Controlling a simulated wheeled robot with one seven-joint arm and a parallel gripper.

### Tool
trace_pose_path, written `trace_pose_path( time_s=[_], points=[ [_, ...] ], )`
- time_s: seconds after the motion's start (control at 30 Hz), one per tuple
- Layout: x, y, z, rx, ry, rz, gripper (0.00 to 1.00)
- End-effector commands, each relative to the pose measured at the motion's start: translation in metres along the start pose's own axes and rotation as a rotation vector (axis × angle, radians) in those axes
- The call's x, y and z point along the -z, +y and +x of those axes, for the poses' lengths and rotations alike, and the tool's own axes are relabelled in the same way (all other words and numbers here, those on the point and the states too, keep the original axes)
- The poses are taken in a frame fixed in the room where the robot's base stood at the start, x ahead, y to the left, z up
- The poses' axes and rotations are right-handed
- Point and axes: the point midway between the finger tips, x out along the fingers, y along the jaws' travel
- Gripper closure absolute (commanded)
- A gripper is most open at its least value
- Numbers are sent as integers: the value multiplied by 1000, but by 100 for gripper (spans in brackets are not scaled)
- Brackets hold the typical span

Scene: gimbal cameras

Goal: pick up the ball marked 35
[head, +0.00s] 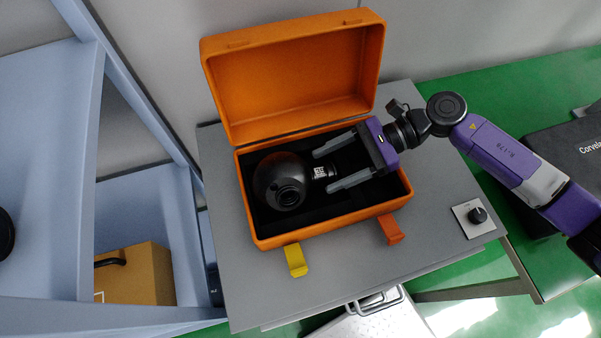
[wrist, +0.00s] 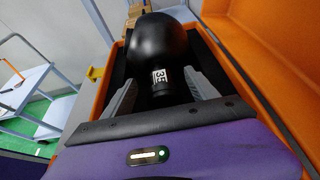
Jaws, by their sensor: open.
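The black ball (head: 281,180) sits in the dark-lined orange case on the left side. A short neck with a white label sticks out of it to the right; the label seems to read 35 in the wrist view, where the ball (wrist: 158,45) fills the top middle. My gripper (head: 322,168) is over the right half of the case, its grey fingers pointing left. The fingers are open, one on each side of the labelled neck. In the wrist view my gripper (wrist: 160,98) has the neck between its fingers, with gaps showing, so it appears not to grip.
The orange case (head: 330,224) stands open on a grey table (head: 240,280), lid raised at the back. A yellow latch (head: 295,261) and an orange latch (head: 390,231) hang at its front. A knob (head: 477,215) is at right. A blue-grey shelf (head: 130,190) stands left.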

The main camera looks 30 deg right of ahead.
Motion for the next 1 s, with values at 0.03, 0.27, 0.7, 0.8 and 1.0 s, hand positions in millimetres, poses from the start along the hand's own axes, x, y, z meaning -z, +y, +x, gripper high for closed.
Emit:
trace_pose_path(
  time_s=[0.03,0.27,0.7,0.8,1.0],
  points=[
    [-3,0,7,0,-3,0,32],
    [0,0,23,2,0,1,32],
    [0,0,22,1,0,1,83],
    [0,0,22,1,0,1,100],
    [-1,0,22,2,-2,0,100]
  ],
)
